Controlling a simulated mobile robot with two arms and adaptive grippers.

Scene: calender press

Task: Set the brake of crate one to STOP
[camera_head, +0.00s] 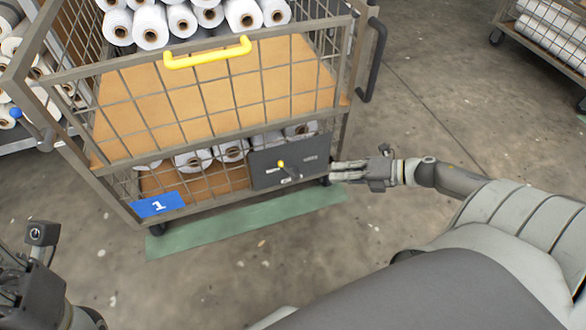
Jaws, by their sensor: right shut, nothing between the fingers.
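Crate one is a wire-mesh cart with a blue sign (158,205) reading 1 at its lower left. A dark brake plate (312,150) is fixed low on its front right. On it is a short lever with a yellow knob (281,163). Small pale labels lie around the lever, too small to read, so I cannot tell the brake's setting. My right gripper (336,171) is shut and empty, just right of the plate, fingers pointing left at it and apart from the lever. My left gripper (32,258) is at the lower left edge, partly cut off, far from the plate.
Crate one has a yellow handle (208,53) on its top front bar and a black side handle (374,62). White rolls lie on its shelves. It stands on a green floor strip (235,222). Another roll cart (548,40) is at the upper right. The floor between is clear.

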